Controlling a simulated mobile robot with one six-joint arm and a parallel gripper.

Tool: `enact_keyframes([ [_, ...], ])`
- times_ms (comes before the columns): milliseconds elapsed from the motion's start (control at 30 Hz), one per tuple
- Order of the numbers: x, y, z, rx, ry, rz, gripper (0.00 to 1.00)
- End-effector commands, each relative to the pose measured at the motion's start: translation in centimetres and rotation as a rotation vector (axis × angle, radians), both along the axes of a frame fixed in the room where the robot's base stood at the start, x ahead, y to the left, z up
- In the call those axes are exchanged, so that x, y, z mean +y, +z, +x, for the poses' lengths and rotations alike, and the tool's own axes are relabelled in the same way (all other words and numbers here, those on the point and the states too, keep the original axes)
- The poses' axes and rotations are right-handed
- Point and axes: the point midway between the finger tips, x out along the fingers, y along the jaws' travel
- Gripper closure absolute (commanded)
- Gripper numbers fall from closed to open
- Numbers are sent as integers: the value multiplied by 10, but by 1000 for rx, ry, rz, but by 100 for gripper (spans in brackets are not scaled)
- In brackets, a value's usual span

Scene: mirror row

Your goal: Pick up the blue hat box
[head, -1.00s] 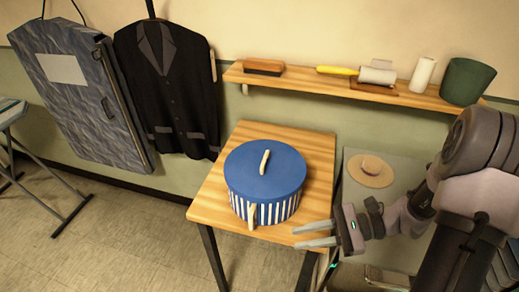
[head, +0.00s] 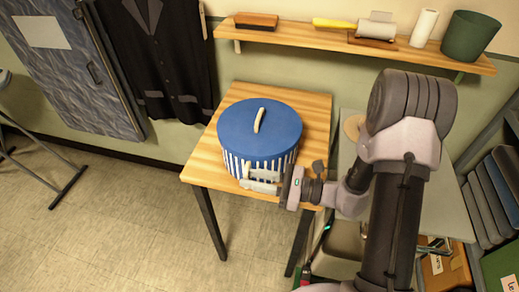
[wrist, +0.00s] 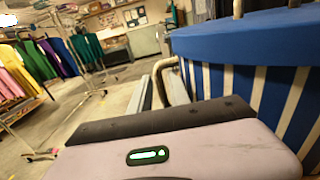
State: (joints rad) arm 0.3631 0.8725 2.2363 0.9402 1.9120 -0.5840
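The blue hat box (head: 275,128) stands upright on a small wooden table. It has a blue lid with a cream handle (head: 259,120) on top, blue and white striped sides, and a cream side handle (head: 246,170) at the front. My gripper (head: 252,181) is at the front of the box, its fingers pointing left across the side handle. In the wrist view the box (wrist: 245,40) fills the right, and the curved side handle (wrist: 158,68) shows between the two separated fingers (wrist: 160,90). Whether they touch it is unclear.
The wooden table (head: 315,110) has bare top behind and right of the box. A wall shelf (head: 300,38) holds a brush, a lint roller and a green pot (head: 470,36). A straw hat (head: 352,126) lies partly hidden behind my arm. The floor (head: 130,220) front left is clear.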

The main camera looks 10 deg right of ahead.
Motion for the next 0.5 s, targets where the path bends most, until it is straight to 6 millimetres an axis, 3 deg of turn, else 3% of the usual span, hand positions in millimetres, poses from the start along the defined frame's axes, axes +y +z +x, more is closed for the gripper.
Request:
enact_keyframes([
  [100, 15, -2, 5, -1, 2, 0, 78],
  [333, 17, 0, 6, 1, 0, 0, 78],
  [433, 17, 0, 6, 1, 0, 0, 97],
  [500, 17, 0, 6, 0, 0, 0, 100],
])
